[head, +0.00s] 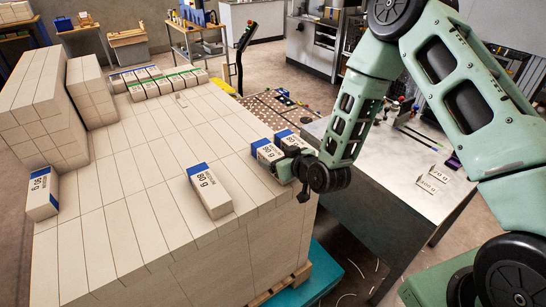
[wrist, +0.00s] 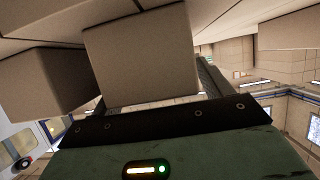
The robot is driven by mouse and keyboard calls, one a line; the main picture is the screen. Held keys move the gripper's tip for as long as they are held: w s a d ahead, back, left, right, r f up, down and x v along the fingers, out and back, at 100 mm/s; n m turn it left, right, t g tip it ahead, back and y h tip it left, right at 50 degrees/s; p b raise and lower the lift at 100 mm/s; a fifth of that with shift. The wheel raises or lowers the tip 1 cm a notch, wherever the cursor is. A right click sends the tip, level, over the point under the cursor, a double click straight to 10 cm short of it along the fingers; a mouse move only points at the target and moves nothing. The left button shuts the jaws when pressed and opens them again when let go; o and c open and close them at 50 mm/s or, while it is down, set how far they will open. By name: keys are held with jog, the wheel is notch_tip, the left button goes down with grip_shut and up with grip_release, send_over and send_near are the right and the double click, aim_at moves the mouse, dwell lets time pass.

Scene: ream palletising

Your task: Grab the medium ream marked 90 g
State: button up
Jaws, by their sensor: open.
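Several white reams with blue end bands lie on top of a large stack of plain cream reams. One ream (head: 268,153) is at the stack's right edge, with another (head: 287,138) just behind it. A third (head: 210,190) lies nearer the front and its mark looks like 80 g. A fourth (head: 42,193) is at the left, and its mark looks like 90 g. The marks at the right edge are too small to read surely. My gripper (head: 293,168) is open at the right-edge ream. In the wrist view a plain block end (wrist: 142,55) sits between the fingers; contact is unclear.
Taller cream stacks (head: 40,110) stand at the left. Rows of banded reams (head: 160,80) lie at the back. A grey table (head: 400,165) with small signs stands right of the stack, below my arm. The stack's middle top is mostly clear.

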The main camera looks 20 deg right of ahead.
jog(key=c, duration=1.3)
jog(key=shift+r, duration=0.15)
